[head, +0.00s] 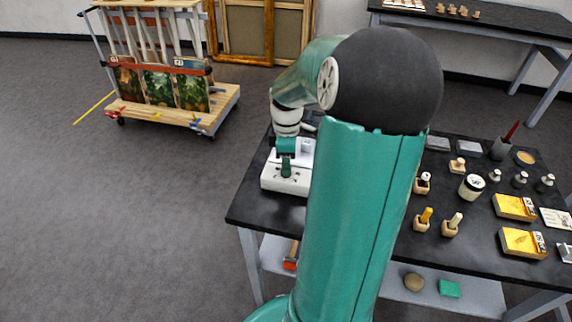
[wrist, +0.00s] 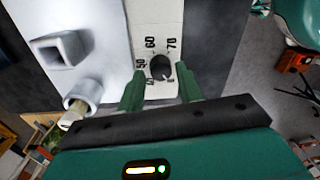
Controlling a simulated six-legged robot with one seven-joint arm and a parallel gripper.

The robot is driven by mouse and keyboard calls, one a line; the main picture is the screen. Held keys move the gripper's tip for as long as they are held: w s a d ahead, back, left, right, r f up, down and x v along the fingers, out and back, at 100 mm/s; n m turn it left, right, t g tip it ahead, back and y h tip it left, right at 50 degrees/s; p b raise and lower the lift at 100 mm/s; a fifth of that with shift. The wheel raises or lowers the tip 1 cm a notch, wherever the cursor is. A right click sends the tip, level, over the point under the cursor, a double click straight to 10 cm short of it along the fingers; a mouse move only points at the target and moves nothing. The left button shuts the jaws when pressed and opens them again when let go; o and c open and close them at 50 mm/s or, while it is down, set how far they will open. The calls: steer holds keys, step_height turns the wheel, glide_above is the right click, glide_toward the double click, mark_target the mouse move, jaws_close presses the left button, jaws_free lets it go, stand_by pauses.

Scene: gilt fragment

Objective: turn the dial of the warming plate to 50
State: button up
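The warming plate (head: 272,181) is a white box at the left end of the dark table, partly hidden by my arm. In the wrist view its white front panel (wrist: 141,20) carries a round black dial (wrist: 160,68). The numbers 50, 60 and 70 are readable around the dial; lower marks are partly hidden. A pale mark shows near the dial's lower edge, but I cannot tell the setting surely. My gripper (wrist: 160,72) is open, with one green finger on each side of the dial and gaps between. In the head view my gripper (head: 286,168) is at the plate.
A pale square-ended part and a round nozzle (wrist: 80,98) sit left of the dial. The table (head: 480,233) holds a white jar (head: 472,187), yellow boxes (head: 514,207), wooden holders and a dark cup. A wooden cart with paintings (head: 165,92) stands back left; floor there is clear.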

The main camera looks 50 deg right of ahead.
steer(key=shift+f, duration=0.7)
steer(key=c, duration=0.7)
